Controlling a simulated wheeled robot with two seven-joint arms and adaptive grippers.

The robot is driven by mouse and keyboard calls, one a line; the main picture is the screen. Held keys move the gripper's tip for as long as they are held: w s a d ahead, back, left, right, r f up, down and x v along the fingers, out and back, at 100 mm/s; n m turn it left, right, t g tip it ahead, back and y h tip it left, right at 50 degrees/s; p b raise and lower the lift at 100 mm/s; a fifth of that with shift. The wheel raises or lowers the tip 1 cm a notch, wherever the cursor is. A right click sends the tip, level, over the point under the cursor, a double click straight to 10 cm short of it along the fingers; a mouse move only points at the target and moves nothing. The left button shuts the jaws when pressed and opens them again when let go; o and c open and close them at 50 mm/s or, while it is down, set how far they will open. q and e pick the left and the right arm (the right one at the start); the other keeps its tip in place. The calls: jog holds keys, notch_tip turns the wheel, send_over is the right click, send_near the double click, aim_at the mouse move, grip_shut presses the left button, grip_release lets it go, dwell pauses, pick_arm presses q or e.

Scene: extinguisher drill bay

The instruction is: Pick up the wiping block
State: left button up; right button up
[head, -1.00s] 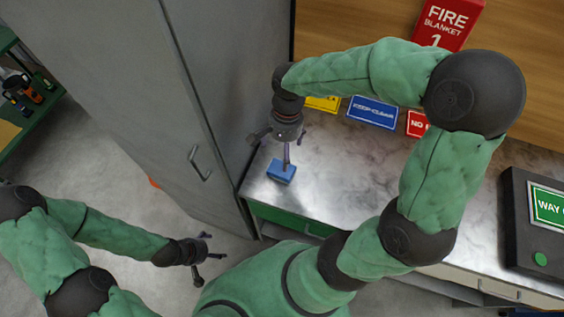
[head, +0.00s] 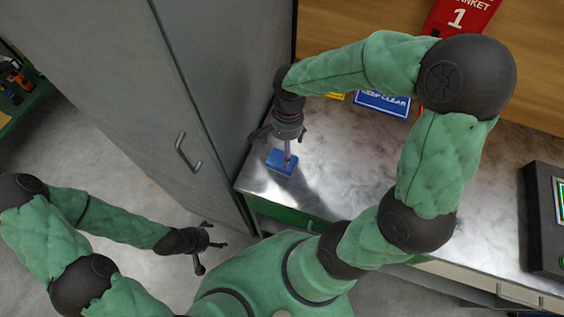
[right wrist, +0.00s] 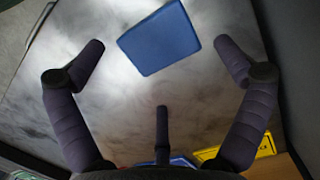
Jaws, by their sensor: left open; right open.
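The wiping block is a blue block (head: 281,162) on the metal counter, near its left corner beside the grey cabinet. In the right wrist view the blue block (right wrist: 160,38) lies ahead, between and slightly beyond the open fingertips, touching neither. My right gripper (head: 287,140) points down just above the block; part of the block is hidden behind a finger in the head view. In the right wrist view the right gripper (right wrist: 162,62) is wide open and empty. My left gripper (head: 205,246) is open and empty over the floor at the lower left, away from the counter.
The grey cabinet (head: 130,90) stands close to the left of the right gripper. A blue sign (head: 383,103) and a red fire blanket box (head: 462,18) are at the back. A dark console (head: 545,220) stands at the right. The middle of the counter (head: 350,170) is clear.

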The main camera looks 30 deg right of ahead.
aim_at(282, 159)
jog(key=shift+s+a+f+b, duration=0.15)
jog(key=shift+f+b, duration=0.25)
jog(key=shift+f, duration=0.6)
jog(key=shift+s+a+f+b, duration=0.15)
jog(key=shift+f+b, duration=0.25)
jog(key=shift+f, duration=0.6)
jog(key=shift+a+f+b, duration=0.2)
jog(key=shift+f+b, duration=0.2)
jog(key=shift+f, duration=0.6)
jog(key=c, duration=1.3)
